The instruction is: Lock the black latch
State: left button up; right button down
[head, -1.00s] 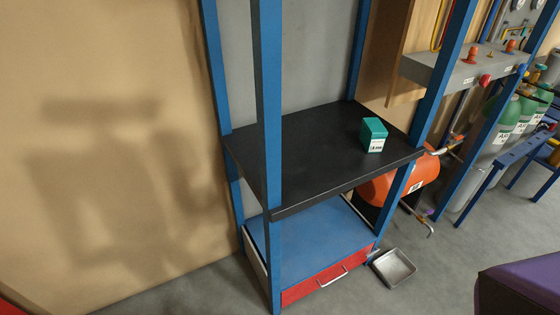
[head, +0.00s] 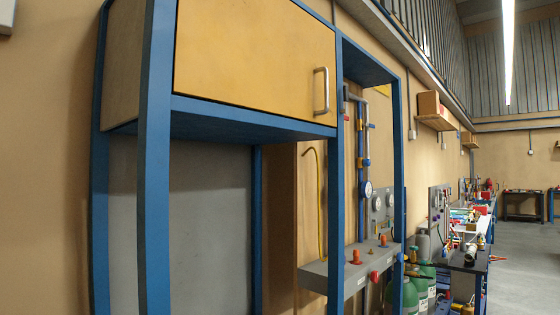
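No black latch can be made out in the head view. A yellow cabinet door (head: 255,55) with a metal bar handle (head: 321,91) is at the top of a blue frame (head: 155,160). The door looks closed. Neither of my grippers shows in this view.
A grey panel (head: 205,225) backs the open space under the cabinet. To its right are a grey ledge with orange and red knobs (head: 353,257), gauges, pipes and green cylinders (head: 410,295). Cluttered benches (head: 465,255) stand farther right, with open floor (head: 525,265) beside them.

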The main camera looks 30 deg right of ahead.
aim_at(345, 89)
jog(key=z, duration=1.55)
jog(key=i+l+z, duration=0.15)
jog(key=i+l, duration=0.45)
jog(key=l, duration=0.15)
jog(key=i+l+z, duration=0.1)
jog(key=i+l, duration=0.55)
jog(key=l, duration=0.1)
